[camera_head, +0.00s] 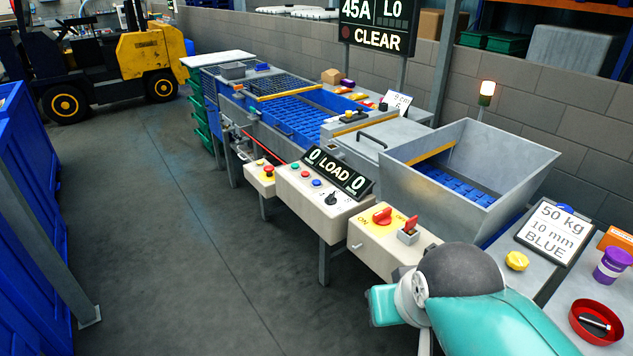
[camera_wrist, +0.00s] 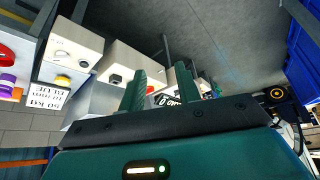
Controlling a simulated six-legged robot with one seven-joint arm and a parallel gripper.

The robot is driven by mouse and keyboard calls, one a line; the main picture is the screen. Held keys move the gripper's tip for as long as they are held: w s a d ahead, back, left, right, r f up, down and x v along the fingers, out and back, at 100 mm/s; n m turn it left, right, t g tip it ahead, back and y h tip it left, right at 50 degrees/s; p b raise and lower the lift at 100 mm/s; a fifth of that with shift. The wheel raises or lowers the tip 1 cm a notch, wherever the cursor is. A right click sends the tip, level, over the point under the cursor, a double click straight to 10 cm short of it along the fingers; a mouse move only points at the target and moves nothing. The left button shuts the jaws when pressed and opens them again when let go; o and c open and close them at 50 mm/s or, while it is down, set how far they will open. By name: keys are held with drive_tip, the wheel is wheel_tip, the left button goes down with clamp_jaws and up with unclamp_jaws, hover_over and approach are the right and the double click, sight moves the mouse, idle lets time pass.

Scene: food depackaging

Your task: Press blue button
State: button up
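The blue button (camera_head: 317,183) is a small round cap on the sloped face of a beige control box (camera_head: 315,207), beside a red button (camera_head: 306,174) and a green button (camera_head: 295,167). A black knob (camera_head: 331,198) is on the same face. My gripper (camera_wrist: 160,88) shows two teal fingers with a clear gap between them in the wrist view; it is open and empty. In the head view, my arm is at the lower right, apart from the control box. I cannot make out the blue button in the wrist view.
The LOAD display (camera_head: 338,173) stands behind the buttons. A beige box with red switches (camera_head: 382,217) lies between my arm and the control box. A grey hopper (camera_head: 480,180) is behind. A red bowl (camera_head: 597,309) is at the right. The floor at left is clear.

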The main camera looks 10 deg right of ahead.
clamp_jaws()
idle(1.4)
